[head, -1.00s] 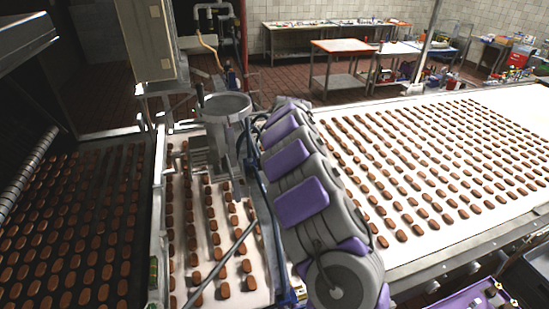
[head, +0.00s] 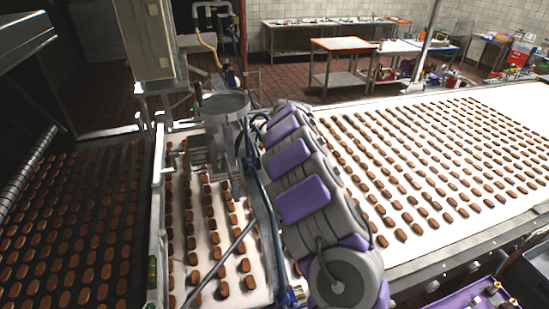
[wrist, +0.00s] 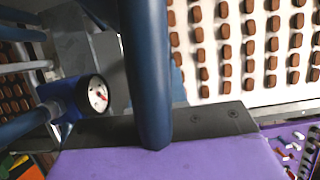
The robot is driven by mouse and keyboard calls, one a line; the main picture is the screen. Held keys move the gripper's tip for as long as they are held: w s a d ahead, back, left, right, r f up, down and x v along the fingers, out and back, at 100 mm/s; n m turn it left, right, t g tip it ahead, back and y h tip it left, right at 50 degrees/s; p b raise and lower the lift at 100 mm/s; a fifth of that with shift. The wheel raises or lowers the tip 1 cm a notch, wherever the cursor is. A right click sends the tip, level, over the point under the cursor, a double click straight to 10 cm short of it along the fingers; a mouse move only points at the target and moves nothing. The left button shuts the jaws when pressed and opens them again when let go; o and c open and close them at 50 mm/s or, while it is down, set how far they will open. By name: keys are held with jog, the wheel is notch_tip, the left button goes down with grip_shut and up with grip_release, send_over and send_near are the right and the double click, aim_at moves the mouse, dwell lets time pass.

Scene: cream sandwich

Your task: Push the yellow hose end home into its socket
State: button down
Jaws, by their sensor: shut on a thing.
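In the wrist view the purple and dark body of my gripper (wrist: 160,160) fills the bottom. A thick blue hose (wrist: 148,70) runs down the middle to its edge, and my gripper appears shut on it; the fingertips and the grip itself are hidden. In the head view blue hoses (head: 262,190) run down beside my arm to a small blue fitting with a yellow part (head: 297,293). I cannot tell whether this is the yellow hose end. The socket is not clearly visible. My gripper is hidden behind my arm in the head view.
A round white gauge (wrist: 98,94) on a blue fitting sits left of the hose. A metal hopper (head: 224,104) stands over the narrow belt. Wide white belts with brown biscuits (head: 440,170) lie to the right. A purple tray (head: 465,302) with brass fittings is at lower right.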

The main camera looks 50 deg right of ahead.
jog(key=shift+d+r, duration=0.2)
jog(key=shift+d, duration=0.35)
jog(key=shift+d, duration=0.2)
jog(key=shift+a, duration=0.15)
jog(key=shift+a+b, duration=0.4)
jog(key=shift+a, duration=0.2)
jog(key=shift+w+a, duration=0.1)
jog(key=shift+a, duration=0.15)
dwell(0.3)
jog(key=shift+d+p, duration=0.2)
jog(key=shift+p, duration=0.25)
jog(key=shift+f, duration=0.5)
dwell(1.0)
